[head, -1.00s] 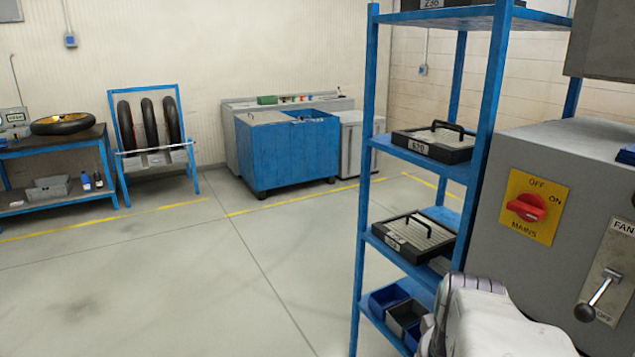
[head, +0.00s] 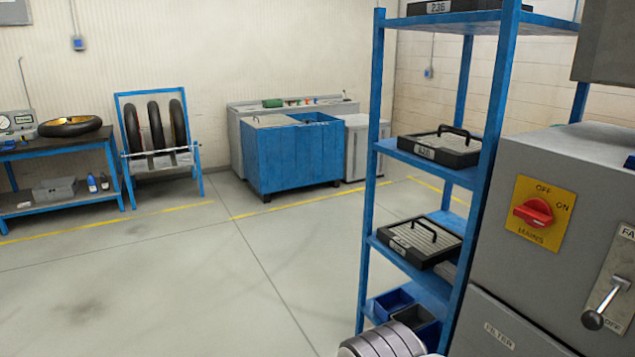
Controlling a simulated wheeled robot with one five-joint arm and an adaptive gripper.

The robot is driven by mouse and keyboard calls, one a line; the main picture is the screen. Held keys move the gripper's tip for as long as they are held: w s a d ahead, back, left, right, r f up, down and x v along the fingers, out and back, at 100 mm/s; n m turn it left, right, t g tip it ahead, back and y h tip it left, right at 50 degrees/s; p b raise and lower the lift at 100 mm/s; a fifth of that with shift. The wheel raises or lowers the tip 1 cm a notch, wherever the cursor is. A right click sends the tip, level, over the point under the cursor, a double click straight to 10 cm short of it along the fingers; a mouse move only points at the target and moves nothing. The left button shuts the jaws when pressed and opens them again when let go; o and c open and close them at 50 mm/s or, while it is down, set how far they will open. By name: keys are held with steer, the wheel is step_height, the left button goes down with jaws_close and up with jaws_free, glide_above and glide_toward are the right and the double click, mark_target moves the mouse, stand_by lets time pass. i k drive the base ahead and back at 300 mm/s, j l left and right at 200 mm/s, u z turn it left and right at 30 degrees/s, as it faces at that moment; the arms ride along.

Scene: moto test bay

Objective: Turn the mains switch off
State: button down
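The mains switch is a red rotary knob (head: 533,211) on a yellow plate (head: 552,236) marked OFF at the top, ON at the right and MAINS below. It is on the front of a grey cabinet (head: 580,158) at the right. The knob's grip lies about level, towards the ON side. Nothing touches it. A grey, ribbed part of my arm shows at the bottom edge, left of and below the switch. My gripper's fingers are not visible.
A blue shelf rack (head: 490,130) with black-framed filters and bins stands just left of the cabinet. A fan lever (head: 606,304) is below right of the switch. A blue cart (head: 292,158) stands at the back. The floor (head: 200,290) at left is clear.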

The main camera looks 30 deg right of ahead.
mark_target(536, 213)
steer(key=z, duration=1.95)
